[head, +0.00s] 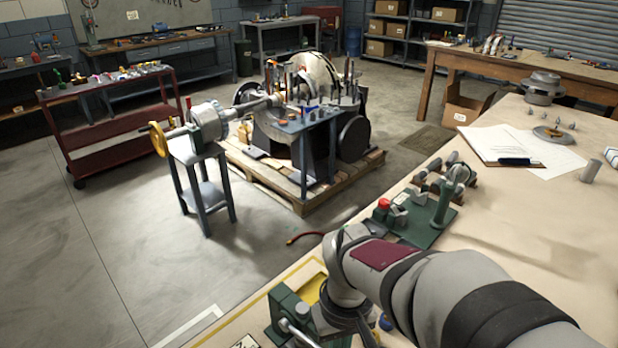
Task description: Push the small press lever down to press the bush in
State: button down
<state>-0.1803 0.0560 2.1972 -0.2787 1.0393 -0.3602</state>
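A green device (285,306) stands at the bottom edge, on the near left of the bench. A pale metal bar with a rounded end (285,325) sticks out at its front. It looks like the small press and its lever, but the lower part is cut off by the frame. My arm comes in from the lower right and bends down just right of the green device. The end of my arm (340,318) is close beside it. My fingers are hidden or cut off, so their opening and any contact with the bar do not show. I cannot make out the bush.
A green fixture (430,222) with a red knob (384,204) stands farther along the bench. Beyond it lie a clipboard with papers (500,145) and small metal parts. A yellow area (312,288) shows behind my wrist. The bench right of the green fixture is mostly clear.

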jog(key=shift+s+d+f, duration=0.2)
jog(key=shift+f, duration=0.6)
jog(key=shift+s+d+f, duration=0.15)
jog(key=shift+f, duration=0.6)
dwell(1.7)
jog(key=shift+s+d+f, duration=0.1)
jog(key=shift+f, duration=0.85)
dwell(1.5)
dwell(0.5)
notch_tip(320, 180, up, 11)
jog(key=shift+r, duration=0.1)
dwell(0.5)
jog(key=s+f+m+y, duration=0.1)
jog(key=s+f+m, duration=0.1)
jog(key=s+m, duration=0.6)
jog(key=s, duration=0.6)
jog(key=shift+d+f+m+y, duration=0.2)
jog(key=shift+d+m+y, duration=0.1)
jog(key=shift+d+y, duration=0.1)
